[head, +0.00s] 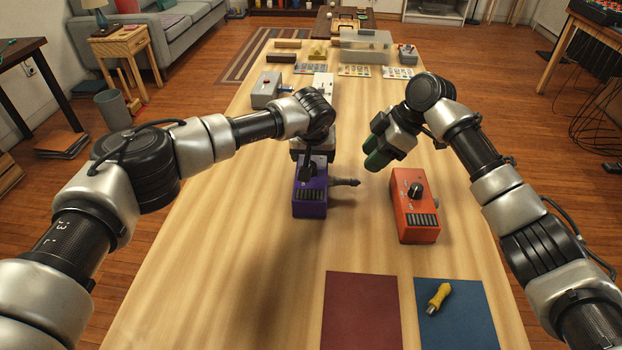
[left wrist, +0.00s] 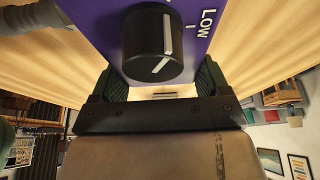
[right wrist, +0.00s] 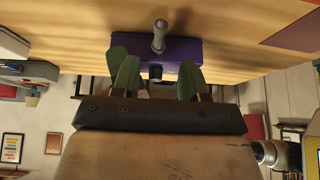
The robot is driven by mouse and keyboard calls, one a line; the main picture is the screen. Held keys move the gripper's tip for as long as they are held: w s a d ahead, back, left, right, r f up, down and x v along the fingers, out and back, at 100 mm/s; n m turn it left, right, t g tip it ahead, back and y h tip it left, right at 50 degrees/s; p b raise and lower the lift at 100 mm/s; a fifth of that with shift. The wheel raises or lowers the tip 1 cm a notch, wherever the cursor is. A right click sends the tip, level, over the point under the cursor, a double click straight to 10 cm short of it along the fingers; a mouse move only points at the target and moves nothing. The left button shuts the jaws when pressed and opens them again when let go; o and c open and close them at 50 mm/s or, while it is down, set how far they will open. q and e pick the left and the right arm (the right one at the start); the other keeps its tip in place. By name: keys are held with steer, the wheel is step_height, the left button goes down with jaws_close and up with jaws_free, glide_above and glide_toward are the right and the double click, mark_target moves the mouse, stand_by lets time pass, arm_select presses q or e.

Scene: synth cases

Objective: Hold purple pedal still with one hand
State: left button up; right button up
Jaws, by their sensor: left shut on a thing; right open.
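The purple pedal (head: 310,203) sits on the wooden table near the middle, with a dark knob and a black ribbed footplate. A dark plug (head: 345,182) sticks out of its right side. My left gripper (head: 312,165) is shut on the pedal's far end. In the left wrist view its green pads flank the purple body (left wrist: 110,28) beside the black knob (left wrist: 152,45). My right gripper (head: 376,155) is open and empty, right of the pedal and apart from it. In the right wrist view its fingers point at the pedal (right wrist: 190,50) and the plug (right wrist: 159,38).
An orange pedal (head: 414,210) stands to the right. A maroon mat (head: 360,315) and a blue mat (head: 465,325) lie at the front; a yellow-handled tool (head: 438,296) rests on the blue one. Grey boxes, small-part trays and a clear bin (head: 365,48) stand farther back. The table's left front is clear.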

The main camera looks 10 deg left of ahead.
mark_target(349, 180)
steer(key=shift+x, duration=4.15)
jaws_close()
steer(key=shift+d, duration=0.1)
steer(key=shift+d, duration=0.15)
steer(key=shift+w+d, duration=0.1)
steer(key=shift+d, duration=0.45)
steer(key=shift+d, duration=0.2)
steer(key=shift+d, duration=1.05)
